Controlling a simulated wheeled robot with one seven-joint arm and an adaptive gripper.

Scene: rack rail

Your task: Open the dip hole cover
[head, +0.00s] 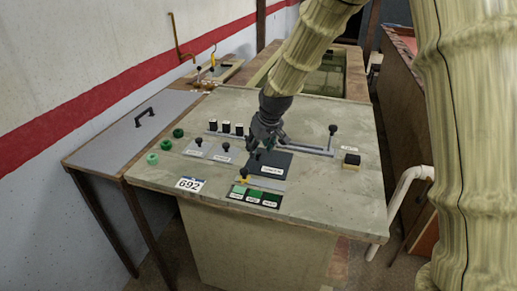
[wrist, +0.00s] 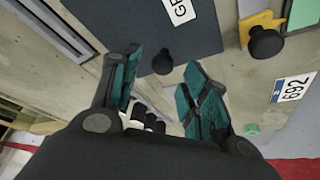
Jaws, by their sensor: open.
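A dark flat plate (head: 280,165) with a white label lies on the console top; it fills the top of the wrist view (wrist: 130,22). Its label is cut off there, and I cannot tell for certain that it is the dip hole cover. A round black knob (wrist: 163,62) stands at its edge. My gripper (head: 260,150) points down over this edge, open and empty. In the wrist view its teal fingers (wrist: 163,68) lie either side of the knob, with gaps; how far above it they are is unclear. The head view hides the knob behind my gripper.
A yellow-based black knob (head: 244,173) and green labelled plates (head: 255,194) lie in front. Several black-and-white knobs (head: 226,127) stand behind left. A lever (head: 332,130) rises at the back right. A grey lid (head: 150,120) with a black handle is at the left.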

